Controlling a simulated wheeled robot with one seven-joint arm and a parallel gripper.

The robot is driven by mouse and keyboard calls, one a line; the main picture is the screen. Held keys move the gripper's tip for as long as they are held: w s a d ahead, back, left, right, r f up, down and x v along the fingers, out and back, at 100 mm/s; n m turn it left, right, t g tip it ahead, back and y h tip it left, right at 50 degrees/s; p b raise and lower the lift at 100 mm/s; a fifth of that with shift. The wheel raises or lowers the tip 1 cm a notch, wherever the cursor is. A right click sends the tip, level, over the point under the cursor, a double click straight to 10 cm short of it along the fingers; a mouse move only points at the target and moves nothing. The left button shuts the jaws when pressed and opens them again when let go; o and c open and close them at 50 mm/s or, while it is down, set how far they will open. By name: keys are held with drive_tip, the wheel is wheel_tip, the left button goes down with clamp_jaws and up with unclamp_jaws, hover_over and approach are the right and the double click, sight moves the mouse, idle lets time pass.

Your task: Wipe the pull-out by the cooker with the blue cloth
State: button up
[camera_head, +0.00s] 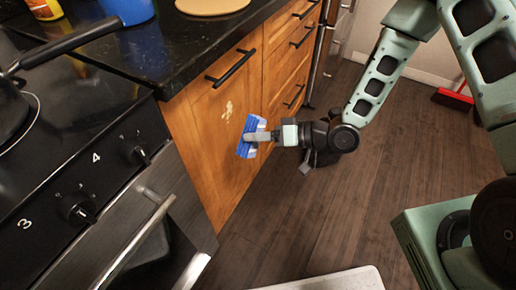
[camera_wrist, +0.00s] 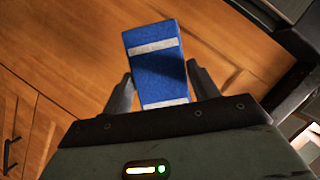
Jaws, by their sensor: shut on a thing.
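The blue cloth (camera_head: 246,148), a folded block with white bands, is held in my gripper (camera_head: 257,136). In the wrist view the cloth (camera_wrist: 153,62) stands out between the two fingers, which press on its sides. The pull-out (camera_head: 205,135) is the tall wooden front right of the cooker, with a black bar handle (camera_head: 231,68) at its top. It looks shut. A pale smear (camera_head: 227,109) marks its upper middle. The cloth is just right of and below the smear, close to the wood; I cannot tell whether it touches. The smear does not show in the wrist view.
The cooker (camera_head: 95,185) with its knobs and oven handle is at the left. A pan (camera_head: 12,105) sits on the hob, its handle reaching over the counter. A blue tub (camera_head: 127,10) and a round board (camera_head: 212,4) stand on the black counter. The floor right of the cabinets is mostly clear.

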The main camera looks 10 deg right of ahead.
drive_tip(key=shift+s+a+r, duration=0.1)
drive_tip(key=shift+a+r, duration=0.2)
drive_tip(key=shift+a, duration=0.4)
drive_tip(key=shift+w+a+b, duration=0.2)
drive_tip(key=shift+w+a, duration=0.65)
drive_tip(key=shift+a, duration=0.2)
drive_tip(key=shift+w+a+b, duration=0.2)
drive_tip(key=shift+w+a, duration=0.6)
drive_tip(key=shift+a, duration=0.25)
drive_tip(key=shift+w+a, duration=0.6)
drive_tip(key=shift+a, duration=0.1)
drive_tip(key=shift+w, duration=0.1)
drive_tip(key=shift+w+d, duration=1.15)
drive_tip(key=shift+w, duration=0.05)
drive_tip(key=shift+w+d+p, duration=0.15)
drive_tip(key=shift+w+d, duration=0.35)
drive_tip(key=shift+w, duration=0.25)
drive_tip(key=shift+w+d+p, duration=0.15)
drive_tip(key=shift+w+d, duration=0.3)
drive_tip(key=shift+w, duration=0.3)
drive_tip(key=shift+r, duration=0.1)
drive_tip(key=shift+s, duration=0.1)
